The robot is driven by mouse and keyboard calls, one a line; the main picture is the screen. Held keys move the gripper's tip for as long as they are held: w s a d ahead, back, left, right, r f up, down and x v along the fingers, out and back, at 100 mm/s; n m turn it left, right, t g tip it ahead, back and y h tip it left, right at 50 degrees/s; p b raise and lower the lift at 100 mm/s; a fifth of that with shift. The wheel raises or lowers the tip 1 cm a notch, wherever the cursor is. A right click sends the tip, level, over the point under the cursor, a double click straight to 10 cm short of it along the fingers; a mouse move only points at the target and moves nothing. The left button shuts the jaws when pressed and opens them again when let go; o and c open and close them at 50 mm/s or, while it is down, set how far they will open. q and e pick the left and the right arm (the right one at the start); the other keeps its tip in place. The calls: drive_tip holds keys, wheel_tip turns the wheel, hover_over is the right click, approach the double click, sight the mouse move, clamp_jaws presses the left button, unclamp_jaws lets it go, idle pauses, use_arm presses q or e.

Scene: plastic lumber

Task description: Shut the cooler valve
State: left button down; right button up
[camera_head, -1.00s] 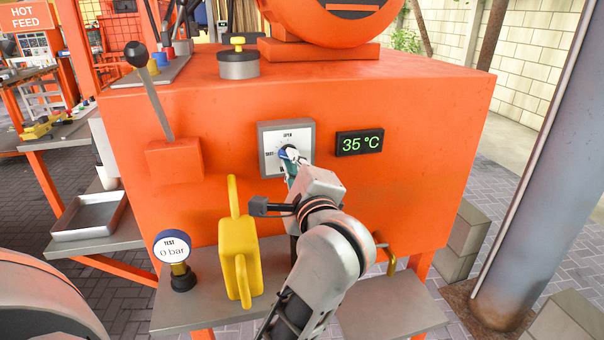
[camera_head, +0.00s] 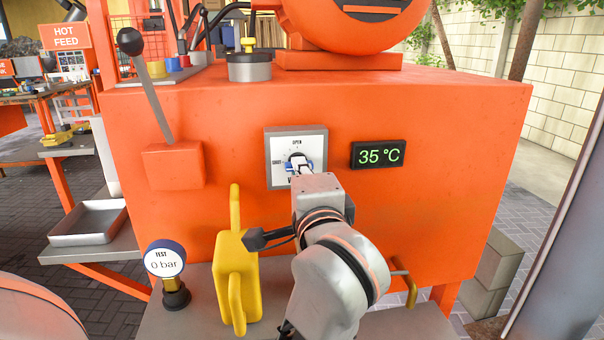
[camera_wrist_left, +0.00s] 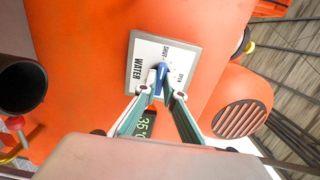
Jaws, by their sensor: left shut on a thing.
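The valve panel (camera_head: 283,176) is a white plate on the front of the orange machine, marked OPEN at the top and SHUT at the left. It also shows in the left wrist view (camera_wrist_left: 143,52), with the word WATER. Its blue valve handle (camera_wrist_left: 159,80) sits between the two fingers of my left gripper (camera_wrist_left: 163,92), which is shut on it. In the head view, my left gripper (camera_head: 300,166) covers much of the blue handle (camera_head: 291,166), so its exact setting is hard to read. My right gripper is not in view.
A display (camera_head: 378,154) reading 35 °C is right of the panel. A lever (camera_head: 150,95) with a black knob stands at the left. A metal tray (camera_head: 88,224) lies further left.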

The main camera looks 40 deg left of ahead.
use_arm(q)
drive_tip(key=shift+f, duration=0.15)
drive_tip(key=c, duration=2.1)
unclamp_jaws()
drive_tip(key=shift+c, duration=0.2)
drive_tip(key=shift+r, duration=0.2)
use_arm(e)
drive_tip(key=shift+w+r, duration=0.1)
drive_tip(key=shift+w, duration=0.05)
